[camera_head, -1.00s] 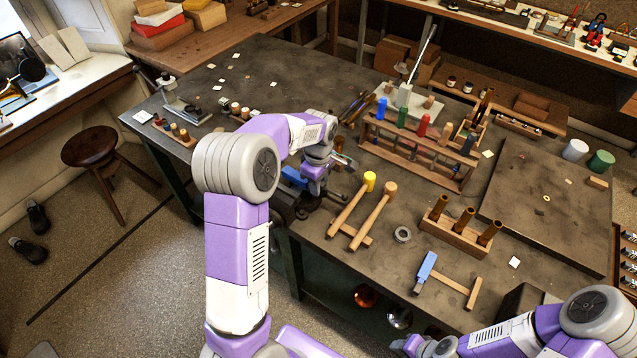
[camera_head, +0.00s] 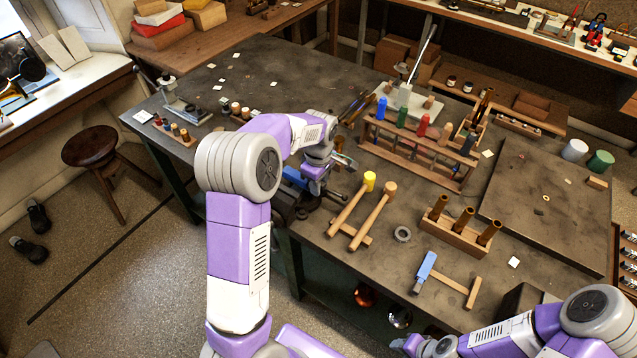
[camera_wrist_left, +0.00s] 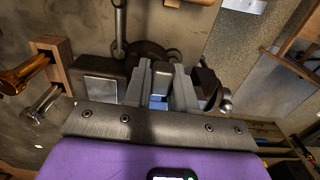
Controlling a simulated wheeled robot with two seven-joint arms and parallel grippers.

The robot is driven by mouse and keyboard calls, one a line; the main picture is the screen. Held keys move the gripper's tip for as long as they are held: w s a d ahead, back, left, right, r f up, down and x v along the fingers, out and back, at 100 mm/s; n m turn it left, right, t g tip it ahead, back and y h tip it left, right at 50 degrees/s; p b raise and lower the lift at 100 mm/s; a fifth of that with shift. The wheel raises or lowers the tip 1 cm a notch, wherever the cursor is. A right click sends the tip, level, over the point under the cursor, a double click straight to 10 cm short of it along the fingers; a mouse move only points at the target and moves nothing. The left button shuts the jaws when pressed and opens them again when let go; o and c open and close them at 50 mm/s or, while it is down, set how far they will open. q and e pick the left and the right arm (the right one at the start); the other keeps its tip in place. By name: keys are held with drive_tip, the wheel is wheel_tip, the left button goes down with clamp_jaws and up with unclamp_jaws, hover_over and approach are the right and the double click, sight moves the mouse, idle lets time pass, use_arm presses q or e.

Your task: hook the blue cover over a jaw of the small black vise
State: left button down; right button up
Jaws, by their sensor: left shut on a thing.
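My left gripper (camera_head: 314,187) points down over the dark vise (camera_head: 303,210) at the near edge of the bench. In the left wrist view its two grey fingers (camera_wrist_left: 160,92) are shut on the blue cover (camera_wrist_left: 158,102), of which only a small blue patch shows between them. In the head view blue (camera_head: 293,174) shows just left of the gripper. Dark vise parts (camera_wrist_left: 205,84) lie close around the fingertips in the wrist view. I cannot tell whether the cover touches a jaw. My right gripper (camera_head: 402,344) is low at the bottom edge, its fingers unclear.
Two mallets (camera_head: 372,215) lie just right of the vise. A wooden rack of coloured-handled tools (camera_head: 415,150) stands behind them.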

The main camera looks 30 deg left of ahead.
use_arm(q)
drive_tip(key=c, duration=0.8)
unclamp_jaws()
drive_tip(key=shift+c, duration=0.2)
wheel_tip(320, 180, up, 8)
drive_tip(key=shift+f, duration=0.2)
